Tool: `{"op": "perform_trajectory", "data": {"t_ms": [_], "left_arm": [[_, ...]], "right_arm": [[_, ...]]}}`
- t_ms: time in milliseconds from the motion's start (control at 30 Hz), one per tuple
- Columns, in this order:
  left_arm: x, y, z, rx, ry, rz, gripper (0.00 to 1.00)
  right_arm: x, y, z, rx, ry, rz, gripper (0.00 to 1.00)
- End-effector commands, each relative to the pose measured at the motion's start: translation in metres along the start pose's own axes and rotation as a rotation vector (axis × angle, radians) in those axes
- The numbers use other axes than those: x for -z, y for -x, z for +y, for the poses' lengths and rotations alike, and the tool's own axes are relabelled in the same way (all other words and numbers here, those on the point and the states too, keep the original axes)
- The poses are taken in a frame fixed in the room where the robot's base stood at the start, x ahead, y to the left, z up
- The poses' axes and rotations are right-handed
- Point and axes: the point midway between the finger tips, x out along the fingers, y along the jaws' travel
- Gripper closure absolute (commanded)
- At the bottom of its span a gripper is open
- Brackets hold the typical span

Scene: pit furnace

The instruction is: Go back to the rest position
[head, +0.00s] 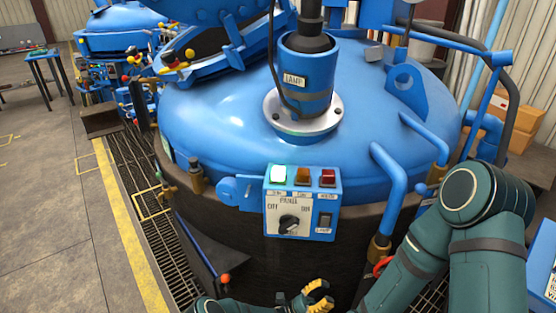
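My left gripper (318,297) shows at the bottom edge, low in front of the dark furnace wall and below the control panel (272,222). Its yellowish finger parts are partly cut off by the frame, and I cannot tell how far apart they are. I see nothing clearly held in it. My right arm (485,240) bends in the lower right, its forearm running down and left. The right gripper is not visible.
The blue furnace lid (215,110) fills the middle, with pipes on the right. A floor grate (150,200) and yellow line lie left, with open concrete floor beyond. Cardboard boxes (525,110) are at right.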

Motion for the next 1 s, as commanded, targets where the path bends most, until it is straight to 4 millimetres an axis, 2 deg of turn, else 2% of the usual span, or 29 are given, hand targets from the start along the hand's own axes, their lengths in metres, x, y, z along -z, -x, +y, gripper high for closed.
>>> {"op": "perform_trajectory", "data": {"t_ms": [100, 267, 367, 467, 567, 667, 800, 900, 1000], "left_arm": [[0.009, -0.012, -0.014, 0.105, 0.030, 0.152, 0.70], [0.021, -0.012, -0.045, 0.280, 0.047, 0.395, 0.70], [0.023, 0.001, -0.070, 0.424, 0.029, 0.583, 0.70], [0.017, 0.028, -0.094, 0.590, -0.020, 0.789, 0.70], [0.001, 0.062, -0.113, 0.761, -0.100, 0.981, 0.70], [-0.023, 0.098, -0.124, 0.928, -0.209, 1.155, 0.70], [-0.070, 0.142, -0.129, 1.146, -0.404, 1.355, 0.70], [-0.108, 0.162, -0.127, 1.285, -0.570, 1.462, 0.70], [-0.142, 0.171, -0.125, 1.392, -0.739, 1.534, 0.70]], "right_arm": [[0.000, 0.000, 0.000, 0.000, -0.001, 0.001, 0.53], [0.000, 0.000, 0.001, -0.001, -0.001, 0.001, 0.53], [0.000, 0.000, 0.000, 0.000, 0.000, 0.001, 0.53], [0.000, 0.000, 0.000, 0.000, 0.000, 0.000, 0.53], [0.000, 0.000, 0.000, 0.000, -0.001, 0.000, 0.53], [0.000, 0.000, 0.000, 0.000, -0.001, 0.000, 0.53], [0.000, 0.000, 0.000, 0.000, -0.001, 0.000, 0.53], [0.000, 0.000, 0.000, 0.000, -0.001, 0.000, 0.53], [0.000, 0.000, 0.000, 0.000, -0.001, 0.000, 0.53]]}}
